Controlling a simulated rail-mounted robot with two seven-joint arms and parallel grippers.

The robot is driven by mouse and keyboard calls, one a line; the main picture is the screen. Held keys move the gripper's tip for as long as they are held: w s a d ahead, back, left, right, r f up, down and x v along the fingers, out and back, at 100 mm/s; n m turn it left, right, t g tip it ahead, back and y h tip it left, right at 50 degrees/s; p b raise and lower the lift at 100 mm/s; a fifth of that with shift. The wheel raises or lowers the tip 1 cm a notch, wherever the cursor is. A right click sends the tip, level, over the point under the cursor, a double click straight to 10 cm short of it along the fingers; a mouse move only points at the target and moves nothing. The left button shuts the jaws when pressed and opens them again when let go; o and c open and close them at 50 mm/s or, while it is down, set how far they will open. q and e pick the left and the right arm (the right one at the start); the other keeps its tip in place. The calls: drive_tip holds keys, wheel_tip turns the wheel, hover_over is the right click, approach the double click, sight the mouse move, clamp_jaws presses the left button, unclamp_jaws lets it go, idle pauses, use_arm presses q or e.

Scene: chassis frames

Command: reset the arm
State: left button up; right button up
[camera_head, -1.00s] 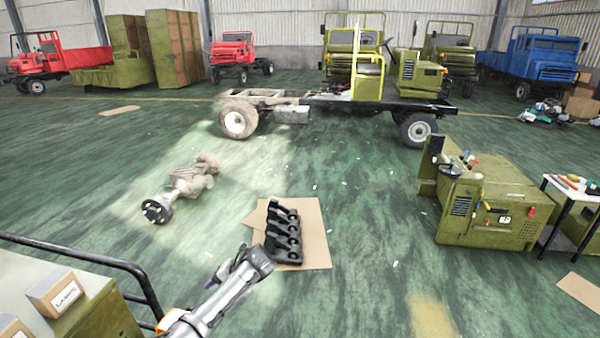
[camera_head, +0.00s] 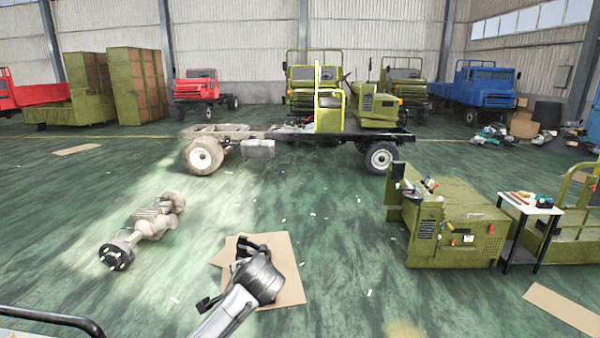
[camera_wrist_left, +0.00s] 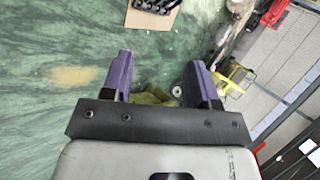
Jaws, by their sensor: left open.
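My left gripper (camera_wrist_left: 161,82) is open in the left wrist view, its two purple fingers apart with nothing held between them. In the head view my left arm reaches in from the bottom, and its rounded end covers much of the cardboard sheet (camera_head: 288,262) on the floor. The fingertips cannot be made out there. A black engine part lies on that sheet, mostly hidden by the arm; a black ribbed part (camera_wrist_left: 155,7) shows at the top edge of the left wrist view. My right gripper is not in view.
A bare axle (camera_head: 145,228) lies on the floor to the left. A truck chassis (camera_head: 290,138) stands behind. A green machine unit (camera_head: 458,225) and a small tool table (camera_head: 530,203) stand right. A dark rail (camera_head: 50,318) is at lower left. Open floor lies between.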

use_arm(q)
drive_tip(key=s+d+r+n+t+h, duration=0.3)
drive_tip(key=s+d+r, duration=0.1)
drive_tip(key=r, duration=0.2)
drive_tip(key=s+n+t+h, duration=0.2)
drive_tip(key=s+n+h, duration=0.1)
drive_tip(key=s, duration=0.6)
drive_tip(key=s+a+f+n+g, duration=0.1)
drive_tip(key=s+a+f+g, duration=0.25)
drive_tip(key=s+f, duration=0.85)
drive_tip(key=s+a+f+n+g, duration=0.2)
drive_tip(key=s+a+f+g, duration=0.15)
drive_tip(key=s+f, duration=0.85)
drive_tip(key=s+a+f+n+g, duration=0.15)
drive_tip(key=s+a+f, duration=0.35)
drive_tip(key=s+f, duration=0.7)
wheel_tip(320, 180, up, 16)
drive_tip(key=s+p, duration=0.2)
drive_tip(key=p, duration=1.1)
drive_tip(key=shift+g+y, duration=0.3)
drive_tip(key=shift+g, duration=0.05)
drive_tip(key=shift+d+f, duration=0.1)
